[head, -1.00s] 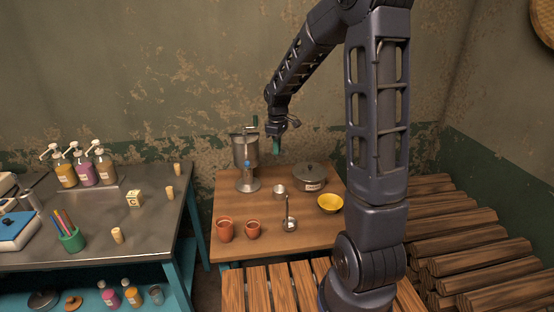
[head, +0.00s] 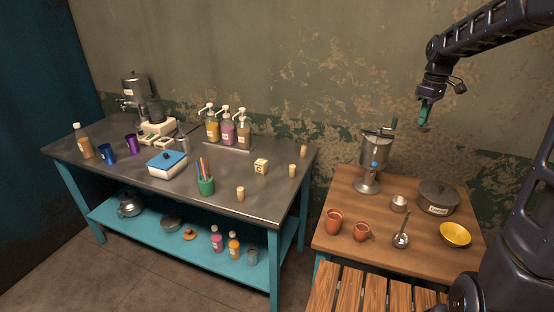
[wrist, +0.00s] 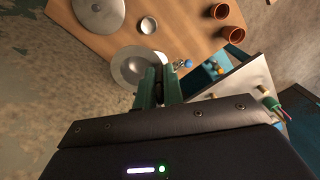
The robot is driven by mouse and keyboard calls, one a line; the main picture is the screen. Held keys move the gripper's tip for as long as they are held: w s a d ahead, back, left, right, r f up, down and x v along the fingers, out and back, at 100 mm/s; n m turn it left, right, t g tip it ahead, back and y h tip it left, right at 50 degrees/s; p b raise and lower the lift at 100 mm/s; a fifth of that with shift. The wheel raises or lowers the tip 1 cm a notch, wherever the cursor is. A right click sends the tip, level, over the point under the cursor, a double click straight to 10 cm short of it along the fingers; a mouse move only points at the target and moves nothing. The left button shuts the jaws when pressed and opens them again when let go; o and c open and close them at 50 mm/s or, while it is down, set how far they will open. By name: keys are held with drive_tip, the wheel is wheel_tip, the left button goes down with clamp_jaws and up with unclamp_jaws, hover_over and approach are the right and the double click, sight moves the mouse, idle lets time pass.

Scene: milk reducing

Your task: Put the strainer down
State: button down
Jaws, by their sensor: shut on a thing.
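My gripper (head: 424,113) is raised above the right side of the wooden table (head: 340,205), up and to the right of the metal separator (head: 375,150). Its green fingers are shut. Only a small greyish bit shows at their tips, so the strainer in them is mostly hidden and its shape cannot be made out. In the wrist view the fingers (wrist: 157,84) are close together, with a dark sliver between them. The separator's round top (wrist: 130,68) lies below and beyond them.
The wooden table holds a lidded pot (head: 438,198), a small metal cup (head: 399,203), a yellow bowl (head: 454,234), a ladle (head: 401,240) and two clay cups (head: 334,221). Bare wood shows between them. A metal-topped table (head: 130,185) with bottles stands left.

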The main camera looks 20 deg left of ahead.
drive_tip(key=w+a+r+n, duration=0.2)
drive_tip(key=w+a, duration=0.5)
drive_tip(key=a, duration=0.6)
drive_tip(key=w+a+r+n, duration=0.1)
drive_tip(key=w+a+r, duration=0.2)
drive_tip(key=w+a, duration=0.7)
drive_tip(key=s+a+f+n, duration=0.1)
drive_tip(key=s+a, duration=0.1)
drive_tip(key=a, duration=0.9)
drive_tip(key=s+a+f+n, duration=0.1)
drive_tip(key=s+a+f, duration=0.1)
drive_tip(key=a, duration=1)
drive_tip(key=s+a+f+n, duration=0.1)
drive_tip(key=s+a, duration=0.2)
drive_tip(key=a, duration=0.8)
drive_tip(key=f, duration=3.1)
drive_tip(key=shift+w+d+f, duration=0.1)
drive_tip(key=shift+w, duration=0.1)
drive_tip(key=c, duration=2)
unclamp_jaws()
drive_tip(key=shift+f, duration=0.15)
drive_tip(key=o, duration=0.5)
